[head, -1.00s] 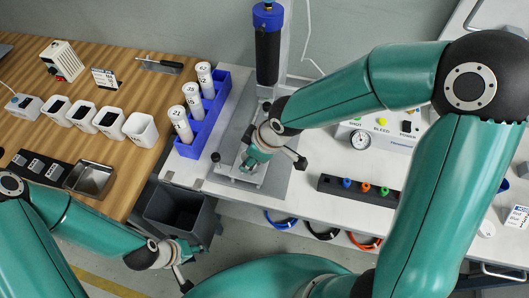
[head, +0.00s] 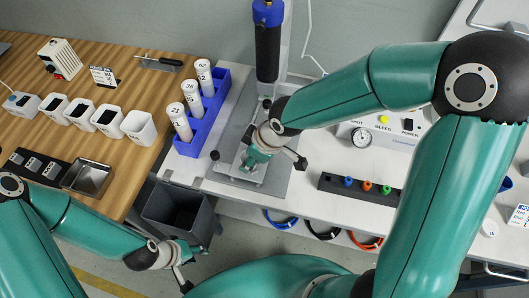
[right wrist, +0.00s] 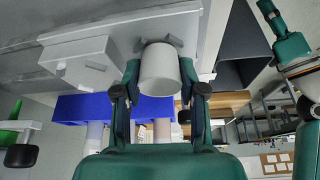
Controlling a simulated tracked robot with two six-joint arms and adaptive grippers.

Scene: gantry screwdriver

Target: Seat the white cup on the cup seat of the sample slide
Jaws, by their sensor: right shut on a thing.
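The white cup (right wrist: 160,72) sits between the two fingers of my right gripper (right wrist: 160,88) in the right wrist view, and the gripper is shut on it. A dark grey clip-like part (right wrist: 172,41), perhaps the cup seat, shows at the cup's far end; I cannot tell whether the cup is seated in it. In the head view my right gripper (head: 254,160) is low over the grey base plate (head: 272,184) of the gantry, and it hides the cup and most of the sample slide. My left gripper (head: 182,262) is empty, its fingers apart, beside the dark bin.
A blue rack (head: 216,110) with white numbered bottles stands left of the base plate. The gantry screwdriver (head: 267,50) rises behind it. A black strip with coloured knobs (head: 350,187) and a gauge box (head: 375,135) lie to the right. A dark bin (head: 163,208) is at front left.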

